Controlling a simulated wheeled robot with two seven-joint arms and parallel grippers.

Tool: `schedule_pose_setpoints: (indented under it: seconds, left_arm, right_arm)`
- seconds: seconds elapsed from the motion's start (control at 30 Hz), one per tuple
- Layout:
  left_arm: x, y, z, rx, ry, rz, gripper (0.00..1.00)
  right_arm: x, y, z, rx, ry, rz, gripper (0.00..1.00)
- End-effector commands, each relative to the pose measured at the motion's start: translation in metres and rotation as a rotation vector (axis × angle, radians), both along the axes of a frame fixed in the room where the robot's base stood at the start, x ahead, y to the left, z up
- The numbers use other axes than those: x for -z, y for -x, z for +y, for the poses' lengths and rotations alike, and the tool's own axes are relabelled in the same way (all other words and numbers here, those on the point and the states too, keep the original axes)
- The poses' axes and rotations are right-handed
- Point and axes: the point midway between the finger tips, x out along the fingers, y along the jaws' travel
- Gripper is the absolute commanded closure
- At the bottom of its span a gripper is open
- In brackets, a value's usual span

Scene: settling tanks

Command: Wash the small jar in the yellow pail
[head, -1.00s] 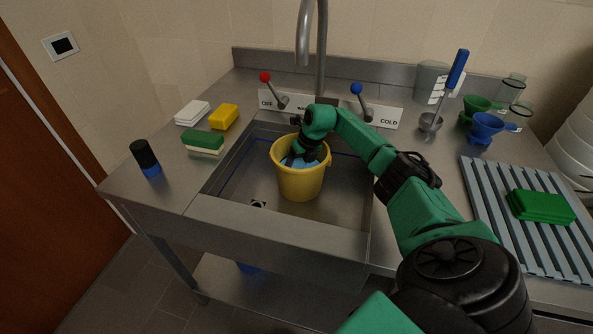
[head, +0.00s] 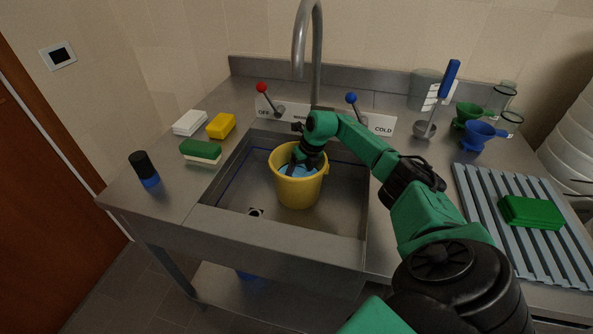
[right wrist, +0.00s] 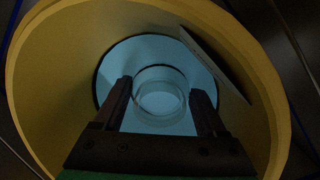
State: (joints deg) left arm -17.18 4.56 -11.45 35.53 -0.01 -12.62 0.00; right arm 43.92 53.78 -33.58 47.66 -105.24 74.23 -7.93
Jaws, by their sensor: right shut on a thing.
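The yellow pail (head: 298,192) stands upright in the sink, with blue water (right wrist: 178,60) in it. My right gripper (head: 293,168) reaches down into the pail from above. In the right wrist view, my right gripper (right wrist: 163,98) has its two dark fingers on either side of the small jar (right wrist: 160,97). The jar is clear, its round rim shows between the fingers, and it is held at the water. I cannot tell how deep it sits. In the head view the jar is hidden by the gripper and pail. My left gripper is not in view.
The steel sink (head: 335,205) surrounds the pail, under a tall tap (head: 317,60) with red and blue levers. Sponges (head: 201,151) and a dark bottle (head: 144,168) stand left. Right are a ribbed rack (head: 482,200) with a green cloth (head: 530,212), a ladle, funnels and clear glasses.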

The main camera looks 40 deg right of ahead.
Motion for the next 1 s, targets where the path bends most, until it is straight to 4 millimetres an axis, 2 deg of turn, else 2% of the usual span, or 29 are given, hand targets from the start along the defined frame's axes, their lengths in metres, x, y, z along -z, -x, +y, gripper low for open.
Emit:
schedule_pose_setpoints:
  seconds: [0.03,1.0]
  left_arm:
    - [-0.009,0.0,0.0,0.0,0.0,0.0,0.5]
    - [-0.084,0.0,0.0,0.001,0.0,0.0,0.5]
  right_arm:
    - [-0.011,0.0,0.0,0.0,0.0,-0.001,0.87]
    - [-0.107,0.0,0.0,0.0,0.0,-0.001,0.87]
